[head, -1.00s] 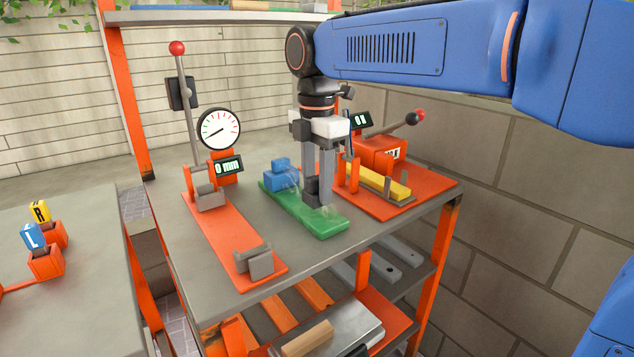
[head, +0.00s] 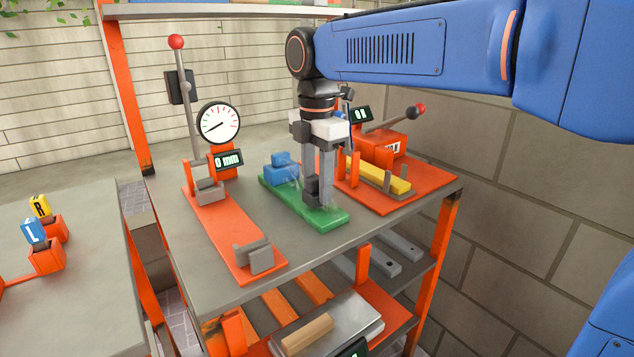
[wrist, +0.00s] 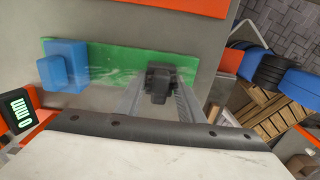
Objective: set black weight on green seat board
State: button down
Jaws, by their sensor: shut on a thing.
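The green seat board (head: 322,215) lies flat on the grey bench top. A blue weight (head: 282,172) stands on its far left end; it also shows in the wrist view (wrist: 65,70). My gripper (head: 318,203) points down over the board's near right half and is shut on the black weight (head: 311,190). In the wrist view the black weight (wrist: 159,82) is between the fingers, above or on the green board (wrist: 120,60). The weight's base is at board level, but I cannot tell for sure whether it touches. The fingers partly hide it.
An orange gauge stand with a dial (head: 219,122) and clamp is left of the board. An orange press with a yellow board (head: 378,175) is to the right. A lower shelf holds a tray (head: 335,325) and planks. Bare bench lies in front of the board.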

jog(key=shift+f, duration=0.45)
jog(key=c, duration=0.7)
grip_release()
jog(key=shift+r, duration=0.1)
jog(key=shift+r, duration=3.4)
jog(key=s+d+f+m+t, duration=0.1)
jog(key=s+d+f+m, duration=0.25)
jog(key=d, duration=0.25)
jog(key=s+d+f+m+t, duration=0.1)
jog(key=s+d+f+m, duration=0.15)
jog(key=d+m, duration=0.3)
jog(key=s+d+f+m, duration=0.2)
jog(key=s+d+m, duration=0.1)
jog(key=d, duration=0.3)
jog(key=s+d+f+m+t, duration=0.1)
jog(key=s+d+f+m, duration=0.2)
jog(key=s+f+m, duration=0.1)
jog(key=s+d+f+m+t, duration=0.1)
jog(key=s+d+f+m, duration=0.2)
jog(key=f+m, duration=0.1)
jog(key=s+d+f+m, duration=0.3)
jog(key=s+f+m, duration=0.1)
jog(key=f, duration=0.2)
jog(key=shift+s+d+f+m+t, duration=0.15)
jog(key=shift+s+d+m+t, duration=0.1)
jog(key=shift+s+m+t, duration=0.15)
